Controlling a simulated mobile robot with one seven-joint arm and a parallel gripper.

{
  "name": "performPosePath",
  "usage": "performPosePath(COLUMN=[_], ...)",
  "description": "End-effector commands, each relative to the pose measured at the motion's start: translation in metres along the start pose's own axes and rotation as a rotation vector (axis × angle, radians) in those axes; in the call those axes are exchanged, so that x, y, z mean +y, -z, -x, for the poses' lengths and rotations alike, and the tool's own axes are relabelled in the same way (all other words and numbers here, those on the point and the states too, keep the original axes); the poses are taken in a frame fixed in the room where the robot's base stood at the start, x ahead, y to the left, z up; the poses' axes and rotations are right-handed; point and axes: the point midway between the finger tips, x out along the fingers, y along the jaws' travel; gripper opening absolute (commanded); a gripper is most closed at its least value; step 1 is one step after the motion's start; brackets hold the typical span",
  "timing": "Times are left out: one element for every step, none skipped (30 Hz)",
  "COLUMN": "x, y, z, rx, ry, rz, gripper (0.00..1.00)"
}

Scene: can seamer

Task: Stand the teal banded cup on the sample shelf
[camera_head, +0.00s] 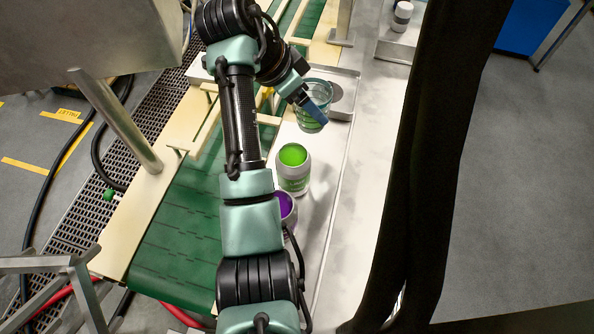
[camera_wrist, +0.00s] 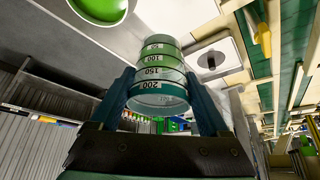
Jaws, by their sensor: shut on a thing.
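The clear cup with teal bands (camera_head: 302,118) is in my gripper (camera_head: 318,112), in front of the far tray in the head view. Its rim faces up and it looks roughly upright. In the wrist view, the cup (camera_wrist: 158,72) sits between both blue fingers (camera_wrist: 162,100), with its bands and volume marks showing. The fingers are shut on its sides. I cannot tell whether its base touches the surface beneath. A raised metal shelf (camera_head: 393,49) at the top right, perhaps the sample shelf, bears a white and grey jar (camera_head: 402,16).
A jar with a green top (camera_head: 293,168) stands nearer, beside the green conveyor (camera_head: 190,232). A purple-topped jar (camera_head: 285,207) is partly hidden by my arm. A tray (camera_head: 346,77) with a grey disc lies behind the cup. The pale counter to the right (camera_head: 372,130) is clear.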

Motion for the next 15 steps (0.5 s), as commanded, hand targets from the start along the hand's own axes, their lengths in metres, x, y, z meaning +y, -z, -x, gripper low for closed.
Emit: performPosePath(x=[0.001,0.001,0.001,0.001,0.001,0.001,0.001,0.000,0.000,0.000,0.001,0.001,0.001,0.001,0.001], y=[-0.005,-0.008,-0.011,-0.013,-0.016,-0.018,-0.019,-0.020,-0.022,-0.024,-0.026,-0.029,-0.031,-0.033,-0.036], z=[-0.007,-0.012,-0.018,-0.022,-0.026,-0.030,-0.033,-0.035,-0.038,-0.040,-0.044,-0.049,-0.053,-0.057,-0.061], rx=[-0.003,-0.002,-0.002,-0.001,-0.002,-0.001,0.000,0.000,0.000,-0.001,-0.002,-0.002,-0.002,-0.002,-0.002], ry=[-0.005,-0.005,-0.005,-0.004,-0.004,-0.003,-0.002,-0.002,-0.002,-0.002,-0.003,-0.004,-0.004,-0.004,-0.003], rz=[0.004,0.004,0.003,0.003,0.003,0.002,0.002,0.002,0.002,0.002,0.003,0.003,0.003,0.004,0.002], gripper=[0.12,0.12,0.12,0.12,0.12,0.12,0.12,0.12,0.12,0.12,0.12,0.12,0.12,0.12,0.12])
